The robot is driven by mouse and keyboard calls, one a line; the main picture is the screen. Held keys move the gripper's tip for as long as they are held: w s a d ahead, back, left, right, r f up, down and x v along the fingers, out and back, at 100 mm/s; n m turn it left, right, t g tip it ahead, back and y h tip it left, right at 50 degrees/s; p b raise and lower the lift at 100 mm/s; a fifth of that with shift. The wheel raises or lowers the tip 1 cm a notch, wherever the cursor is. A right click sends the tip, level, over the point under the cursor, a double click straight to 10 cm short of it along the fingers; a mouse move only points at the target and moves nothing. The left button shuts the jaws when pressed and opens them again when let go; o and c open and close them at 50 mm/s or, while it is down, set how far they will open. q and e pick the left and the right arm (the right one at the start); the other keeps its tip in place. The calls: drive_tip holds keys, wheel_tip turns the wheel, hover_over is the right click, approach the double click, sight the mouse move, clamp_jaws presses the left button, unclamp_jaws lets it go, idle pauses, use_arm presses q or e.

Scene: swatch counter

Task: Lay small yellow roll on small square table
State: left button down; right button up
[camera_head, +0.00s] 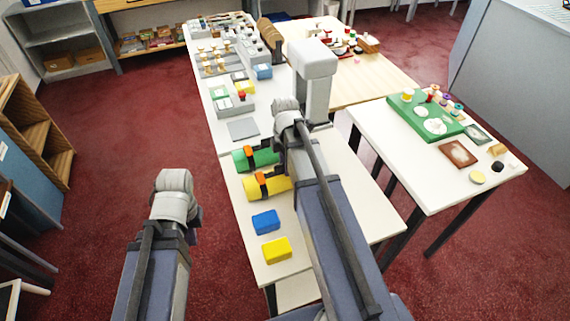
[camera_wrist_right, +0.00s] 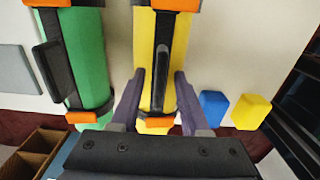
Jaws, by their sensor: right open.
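The yellow roll (camera_head: 267,187), with a black strap handle and orange clips, lies on the long white counter beside a green roll (camera_head: 256,159). In the right wrist view, my right gripper (camera_wrist_right: 160,76) is open, with one finger on each side of the yellow roll (camera_wrist_right: 148,62). Whether the fingers touch it, I cannot tell. In the head view, my right arm hides the roll's right end and the right gripper. My left arm is over the floor left of the counter; its fingers do not show. A white table (camera_head: 420,180) stands at the right; whether it is the small square one is unclear.
A blue block (camera_head: 265,222) and a yellow block (camera_head: 277,251) lie on the counter's near part. The right-hand table bears a green board (camera_head: 425,118), a brown swatch (camera_head: 459,153) and small items; its near left part is clear. A wooden-topped table (camera_head: 385,75) stands behind.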

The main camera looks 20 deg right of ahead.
wheel_tip(320, 180, up, 12)
drive_tip(key=p, duration=1.2)
drive_tip(key=s+a+m, duration=0.6)
drive_tip(key=a, duration=0.4)
drive_tip(key=s+a+m+h, duration=0.1)
drive_tip(key=s+a+m, duration=0.6)
drive_tip(key=a, duration=0.4)
drive_tip(key=shift+s+r+m, duration=0.2)
drive_tip(key=shift+s+m, duration=0.1)
wheel_tip(320, 180, down, 5)
drive_tip(key=b, duration=0.4)
drive_tip(key=shift+r, duration=0.2)
